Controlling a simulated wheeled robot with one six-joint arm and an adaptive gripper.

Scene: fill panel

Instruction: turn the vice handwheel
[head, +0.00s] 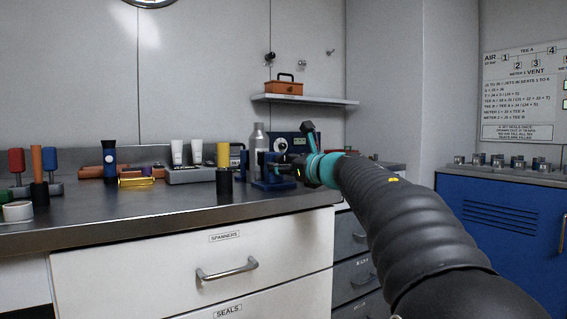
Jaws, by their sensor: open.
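A small blue vice (273,184) stands near the right end of the metal workbench. Its handwheel cannot be made out, as my gripper covers the vice's right side. My gripper (301,159) is at the end of my black ribbed arm, just past a teal ring. It is open, with one dark finger pointing up. It is right at the vice in the picture; I cannot tell whether it touches it.
A silver bottle (258,138) and a blue instrument box (288,142) stand behind the vice. A black cylinder with a yellow top (224,172) stands to its left. The workbench (150,204) has bare room along its front. A shelf (300,98) hangs above.

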